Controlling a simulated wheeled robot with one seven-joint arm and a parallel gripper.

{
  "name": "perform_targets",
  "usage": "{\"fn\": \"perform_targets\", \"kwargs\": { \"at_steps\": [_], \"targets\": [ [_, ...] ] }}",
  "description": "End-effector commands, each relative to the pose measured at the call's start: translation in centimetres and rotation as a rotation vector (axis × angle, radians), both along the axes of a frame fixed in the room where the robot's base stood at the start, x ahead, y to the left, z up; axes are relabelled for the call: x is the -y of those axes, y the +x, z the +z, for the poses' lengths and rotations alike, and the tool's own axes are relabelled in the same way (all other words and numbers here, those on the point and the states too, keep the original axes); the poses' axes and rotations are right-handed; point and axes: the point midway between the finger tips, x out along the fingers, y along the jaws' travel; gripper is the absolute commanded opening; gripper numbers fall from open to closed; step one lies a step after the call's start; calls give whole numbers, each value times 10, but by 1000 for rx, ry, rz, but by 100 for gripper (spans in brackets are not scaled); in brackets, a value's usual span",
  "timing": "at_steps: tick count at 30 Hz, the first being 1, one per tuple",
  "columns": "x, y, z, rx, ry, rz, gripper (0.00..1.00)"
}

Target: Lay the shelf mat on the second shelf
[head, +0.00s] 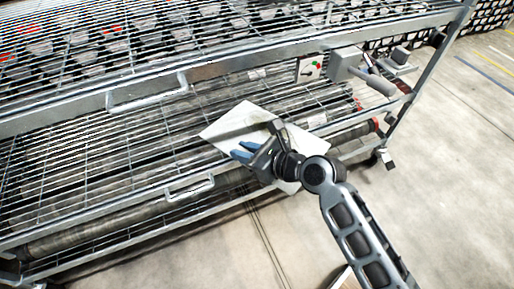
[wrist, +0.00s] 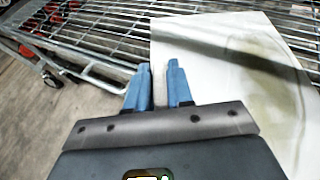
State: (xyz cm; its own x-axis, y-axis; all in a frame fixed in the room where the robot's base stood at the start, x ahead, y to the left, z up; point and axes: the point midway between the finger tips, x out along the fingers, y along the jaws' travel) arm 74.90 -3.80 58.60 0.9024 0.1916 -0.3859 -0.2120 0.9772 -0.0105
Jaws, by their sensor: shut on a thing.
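The shelf mat (head: 243,118) is a thin, pale, stained sheet in the middle of the head view. It is tilted, over the front edge of the lower wire shelf (head: 110,160); whether it touches the shelf I cannot tell. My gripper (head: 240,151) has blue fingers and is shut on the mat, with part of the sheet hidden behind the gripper. In the wrist view, the mat (wrist: 225,60) spreads to the right of and beyond the fingers (wrist: 159,86), over the wire bars.
An upper wire shelf (head: 225,52) with a metal front rail overhangs the lower one. Metal handles (head: 190,188) stick out at the front. A control box (head: 311,68) and a grey motor unit (head: 360,70) sit at the right end. Concrete floor (head: 450,180) is clear at right.

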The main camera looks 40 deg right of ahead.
Motion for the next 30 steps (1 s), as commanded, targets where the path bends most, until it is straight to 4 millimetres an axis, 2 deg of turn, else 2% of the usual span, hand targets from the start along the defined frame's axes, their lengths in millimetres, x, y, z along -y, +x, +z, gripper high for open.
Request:
{"fn": "perform_targets", "kwargs": {
  "at_steps": [5, 16, 30],
  "targets": [
    [-17, 14, 4, 6, -2, -90, 0],
    [-39, 32, 8, 9, -1, -216, 0],
    [-34, 22, -4, -24, -4, -218, 0]
  ]
}}
